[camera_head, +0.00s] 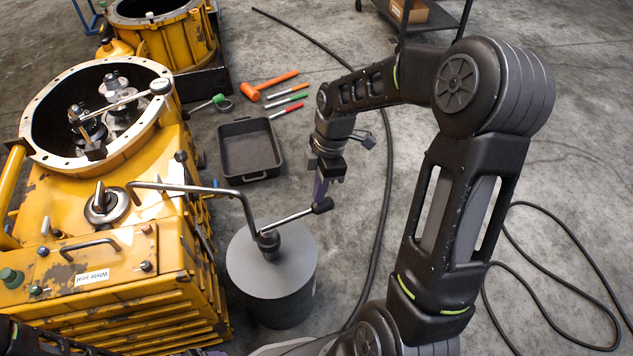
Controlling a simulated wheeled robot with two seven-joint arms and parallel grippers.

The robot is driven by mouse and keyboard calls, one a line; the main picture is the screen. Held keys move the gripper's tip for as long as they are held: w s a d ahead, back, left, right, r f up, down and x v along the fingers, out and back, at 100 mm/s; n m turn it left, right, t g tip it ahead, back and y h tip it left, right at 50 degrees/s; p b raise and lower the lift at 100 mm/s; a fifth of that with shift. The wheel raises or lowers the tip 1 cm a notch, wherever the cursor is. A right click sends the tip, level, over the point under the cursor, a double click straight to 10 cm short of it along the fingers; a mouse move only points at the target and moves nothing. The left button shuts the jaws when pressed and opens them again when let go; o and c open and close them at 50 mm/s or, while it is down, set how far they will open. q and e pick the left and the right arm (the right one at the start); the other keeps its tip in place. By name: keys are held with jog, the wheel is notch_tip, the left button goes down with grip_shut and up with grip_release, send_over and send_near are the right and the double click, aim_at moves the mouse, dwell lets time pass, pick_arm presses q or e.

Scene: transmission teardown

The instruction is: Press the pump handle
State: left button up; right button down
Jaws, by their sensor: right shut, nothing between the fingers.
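The pump is a dark grey cylinder (272,268) standing on the floor in the lower middle, beside the yellow housing. Its handle (292,219) is a thin metal lever with a black end knob, reaching right and slightly up from the fitting on the pump's top. My right gripper (320,196) points down with its fingers shut, right at the knob. The fingers look empty, and I cannot tell whether they touch the handle. My left gripper is not in view; only dark parts of mine show at the lower left edge.
The yellow transmission housing (150,232) fills the left, with a bent metal pipe (205,188) running to the pump. A black tray (249,150), an orange hammer (265,86) and screwdrivers lie behind. A black cable (388,150) crosses the floor.

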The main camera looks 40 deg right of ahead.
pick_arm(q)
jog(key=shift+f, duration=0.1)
pick_arm(e)
jog(key=shift+d+f, duration=0.1)
jog(key=shift+f, duration=0.1)
jog(key=shift+s+d+f+y+b, duration=0.2)
jog(key=shift+d+f+y+b, duration=0.2)
jog(key=shift+f, duration=0.25)
pick_arm(q)
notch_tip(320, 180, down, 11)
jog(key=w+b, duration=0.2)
jog(key=b, duration=0.7)
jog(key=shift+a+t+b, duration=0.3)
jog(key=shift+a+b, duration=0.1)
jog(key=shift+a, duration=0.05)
pick_arm(e)
notch_tip(320, 180, down, 10)
jog(key=d+t+y, duration=0.2)
jog(key=y, duration=0.3)
jog(key=shift+s+r, duration=0.25)
jog(key=shift+s, duration=0.15)
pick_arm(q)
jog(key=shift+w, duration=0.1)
pick_arm(e)
jog(key=shift+s+f, duration=0.1)
jog(key=shift+f, duration=0.05)
